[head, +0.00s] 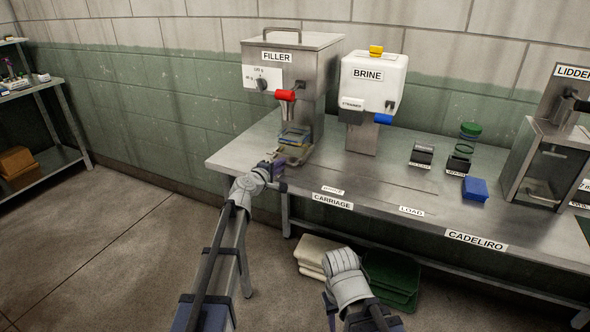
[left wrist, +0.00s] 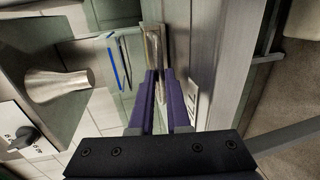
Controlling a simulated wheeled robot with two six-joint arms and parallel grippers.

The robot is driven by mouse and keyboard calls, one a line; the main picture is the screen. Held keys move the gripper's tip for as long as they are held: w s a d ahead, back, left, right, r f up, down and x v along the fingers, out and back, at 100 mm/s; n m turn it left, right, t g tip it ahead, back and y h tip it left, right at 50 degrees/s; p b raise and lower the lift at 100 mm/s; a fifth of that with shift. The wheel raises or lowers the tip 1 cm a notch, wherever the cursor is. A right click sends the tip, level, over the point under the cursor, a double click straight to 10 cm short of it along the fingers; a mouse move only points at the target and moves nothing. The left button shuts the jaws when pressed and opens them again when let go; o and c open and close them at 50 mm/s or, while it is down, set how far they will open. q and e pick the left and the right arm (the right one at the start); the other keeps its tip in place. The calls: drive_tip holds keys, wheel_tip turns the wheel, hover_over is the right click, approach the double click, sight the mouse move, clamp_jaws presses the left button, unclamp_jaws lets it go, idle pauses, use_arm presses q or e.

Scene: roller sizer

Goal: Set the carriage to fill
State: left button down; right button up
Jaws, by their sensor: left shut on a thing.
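The carriage (head: 294,155) is a low metal piece at the left end of the steel bench, below the red-handled spout of the filler (head: 318,88). A clear container with a blue band (head: 294,136) appears to stand on it. My left gripper (head: 278,168) is at the carriage's front side, shut on it. In the left wrist view the purple fingers (left wrist: 163,95) close on a thin upright part of the carriage (left wrist: 154,45), and the container's blue line (left wrist: 113,68) shows beside it. My right arm is low in front of the bench, and its gripper does not show.
The brine dispenser (head: 373,92) stands right of the filler. The front middle of the bench (head: 375,185) is mostly clear.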

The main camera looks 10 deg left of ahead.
use_arm(q)
drive_tip(key=shift+w+a, duration=0.2)
drive_tip(key=shift+a, duration=0.45)
drive_tip(key=shift+w+a, duration=0.2)
drive_tip(key=shift+a, duration=0.45)
drive_tip(key=c, duration=1.2)
unclamp_jaws()
drive_tip(key=shift+a, duration=0.2)
drive_tip(key=shift+o, duration=0.2)
drive_tip(key=shift+d, duration=0.1)
drive_tip(key=shift+s+r, duration=0.1)
drive_tip(key=shift+s, duration=0.35)
drive_tip(key=p+v, duration=0.1)
drive_tip(key=v, duration=0.6)
drive_tip(key=shift+w, duration=0.1)
